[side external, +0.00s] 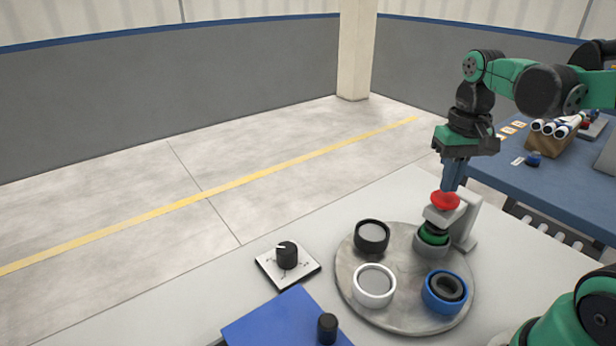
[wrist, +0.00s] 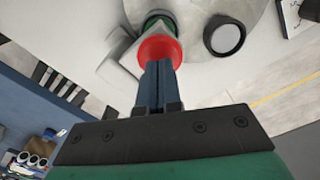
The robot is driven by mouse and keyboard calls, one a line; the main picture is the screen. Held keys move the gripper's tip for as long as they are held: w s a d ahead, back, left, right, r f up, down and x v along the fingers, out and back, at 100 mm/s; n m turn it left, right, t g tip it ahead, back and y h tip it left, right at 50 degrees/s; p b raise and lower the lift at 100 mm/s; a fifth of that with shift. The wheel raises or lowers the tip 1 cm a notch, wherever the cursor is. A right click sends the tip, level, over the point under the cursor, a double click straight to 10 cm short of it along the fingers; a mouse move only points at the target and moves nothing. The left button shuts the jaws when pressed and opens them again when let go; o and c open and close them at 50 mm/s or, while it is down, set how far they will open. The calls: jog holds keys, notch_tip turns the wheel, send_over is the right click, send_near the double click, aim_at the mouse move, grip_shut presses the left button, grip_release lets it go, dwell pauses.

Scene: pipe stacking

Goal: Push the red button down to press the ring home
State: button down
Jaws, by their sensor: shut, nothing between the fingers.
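The red button (side external: 445,201) tops a light grey press (side external: 466,222) at the back right of the round turntable (side external: 400,322). Under the press head sit a green ring (side external: 434,234) and a grey cup (side external: 431,247). My gripper (side external: 449,188) points down with its blue fingers shut and empty, the tips at the button's top. In the wrist view the fingertips (wrist: 158,66) overlap the red button (wrist: 159,46). I cannot tell whether they touch it or how far it is pressed. The green ring is partly hidden behind the press head in the wrist view (wrist: 158,20).
The turntable also carries a black cup (side external: 372,237), a white cup (side external: 374,285) and a blue cup (side external: 443,291) with a dark ring in it. A black knob (side external: 287,255) on a white plate stands left of it. A blue table (side external: 570,185) holds parts behind.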

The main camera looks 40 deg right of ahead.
aim_at(446, 196)
jog(key=shift+f, duration=1.4)
dwell(0.4)
jog(key=shift+r, duration=3.5)
jog(key=w+a+f+n+t, duration=0.1)
jog(key=a+f+n+t, duration=0.1)
jog(key=a, duration=0.3)
jog(key=w+a+f+n+t, duration=0.1)
jog(key=a+f+n+t, duration=0.1)
jog(key=a+n+t, duration=0.2)
jog(key=shift+w+a+f+t, duration=0.3)
jog(key=shift+a+t, duration=0.2)
jog(key=shift+a, duration=0.25)
